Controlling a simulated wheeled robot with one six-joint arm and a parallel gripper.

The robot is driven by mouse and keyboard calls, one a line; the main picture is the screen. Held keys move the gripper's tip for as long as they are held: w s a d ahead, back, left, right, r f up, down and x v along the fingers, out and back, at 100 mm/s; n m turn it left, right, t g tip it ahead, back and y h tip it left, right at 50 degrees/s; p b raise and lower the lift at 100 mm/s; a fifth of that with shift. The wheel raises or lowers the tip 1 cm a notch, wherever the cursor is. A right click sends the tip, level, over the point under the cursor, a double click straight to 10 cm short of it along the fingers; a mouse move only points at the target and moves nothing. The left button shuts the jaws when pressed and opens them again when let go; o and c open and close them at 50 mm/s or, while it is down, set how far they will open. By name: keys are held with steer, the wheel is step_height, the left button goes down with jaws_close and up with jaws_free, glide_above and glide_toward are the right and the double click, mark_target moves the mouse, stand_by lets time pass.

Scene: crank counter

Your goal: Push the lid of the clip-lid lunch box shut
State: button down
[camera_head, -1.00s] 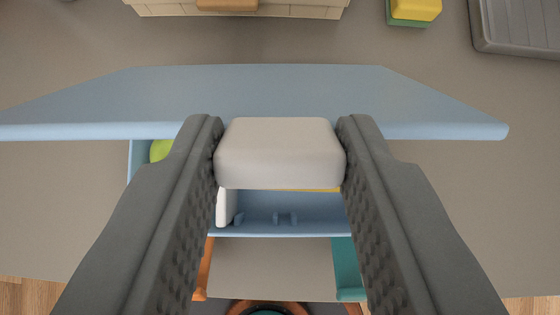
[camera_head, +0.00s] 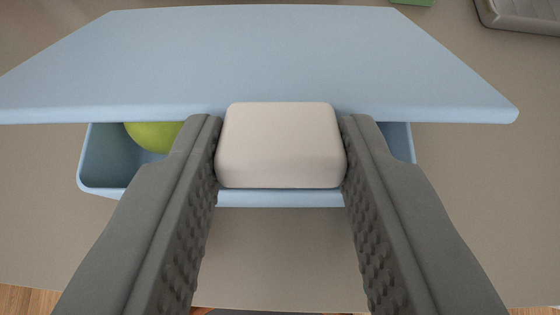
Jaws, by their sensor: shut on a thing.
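The lunch box's light blue lid (camera_head: 270,60) spans the upper picture. It is partly open, its front edge above the light blue box (camera_head: 105,165). A pale, rounded block-like tab (camera_head: 280,150) sits at the middle of the lid's front edge; whether it is fixed to the lid cannot be told. My gripper (camera_head: 280,120) is shut on this tab, one dark finger on each side. A round green thing (camera_head: 152,135) lies in the box at the left. The lid, tab and fingers hide most of the box's inside.
The box stands on a grey-brown counter (camera_head: 470,200), clear at the right and in front. A grey ridged tray (camera_head: 520,12) and part of a green thing (camera_head: 410,2) are at the back right. Wooden floor (camera_head: 25,299) shows past the counter's front edge.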

steer(key=shift+s+f, duration=0.3)
steer(key=shift+f, duration=0.35)
steer(key=shift+s+f, duration=0.25)
steer(key=shift+f, duration=0.4)
steer(key=c, duration=1)
jaws_free()
steer(key=shift+o, duration=0.2)
steer(key=shift+r, duration=0.1)
steer(key=v, duration=1.6)
steer(key=shift+s, duration=0.2)
steer(key=shift+s+r, duration=0.35)
